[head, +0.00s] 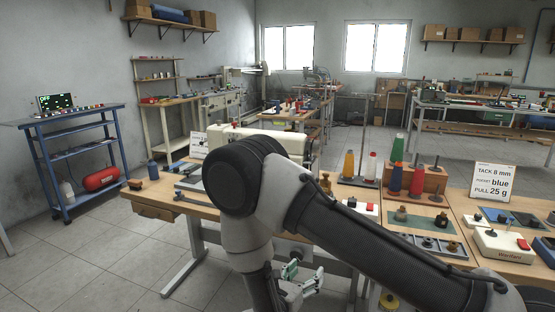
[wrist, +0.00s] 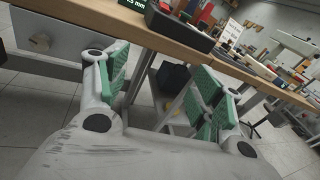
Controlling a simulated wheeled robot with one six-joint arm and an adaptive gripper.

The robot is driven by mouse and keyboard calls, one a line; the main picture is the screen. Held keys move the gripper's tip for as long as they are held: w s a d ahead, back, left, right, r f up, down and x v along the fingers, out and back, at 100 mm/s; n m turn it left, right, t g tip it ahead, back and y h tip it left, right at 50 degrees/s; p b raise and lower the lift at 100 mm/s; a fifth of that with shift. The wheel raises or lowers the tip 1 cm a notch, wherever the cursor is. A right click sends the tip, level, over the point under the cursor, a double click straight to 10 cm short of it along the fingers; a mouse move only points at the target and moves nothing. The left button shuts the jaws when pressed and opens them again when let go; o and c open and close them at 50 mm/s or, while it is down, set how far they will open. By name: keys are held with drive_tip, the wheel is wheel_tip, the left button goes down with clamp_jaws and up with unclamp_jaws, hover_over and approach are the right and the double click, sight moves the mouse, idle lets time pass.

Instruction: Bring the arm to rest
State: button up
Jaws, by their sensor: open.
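My dark grey arm crosses the middle of the head view, bent at the elbow, and hides part of the sewing table behind it. My gripper (head: 301,279) hangs low in front of the table edge. In the wrist view my gripper (wrist: 165,100) has its green-padded fingers spread apart, with nothing between them. Beyond the fingers are the table's underside, a metal leg and a dark object below.
The wooden table (head: 152,198) carries several thread cones, such as a green one (head: 397,148), a sign (head: 493,181) and a white switch box (head: 503,245). A blue trolley (head: 75,155) stands at the left. The tiled floor (head: 110,262) at the front left is clear.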

drive_tip(key=s+d+r+m+g+y, duration=0.3)
drive_tip(key=s+d+r+m, duration=0.4)
drive_tip(key=d+r+m, duration=0.2)
drive_tip(key=s+d+r+m+g+y, duration=0.3)
drive_tip(key=s+d+r+m, duration=0.4)
drive_tip(key=d+r+m, duration=0.3)
drive_tip(key=s+d+r+m+g+y, duration=0.3)
drive_tip(key=s+d+r+m, duration=0.4)
drive_tip(key=r, duration=0.7)
drive_tip(key=d+m, duration=0.2)
drive_tip(key=m, duration=0.2)
drive_tip(key=shift+s+d+r+m+g+y, duration=0.2)
drive_tip(key=shift+r+m+g+y, duration=0.1)
drive_tip(key=shift+r+m+y, duration=0.1)
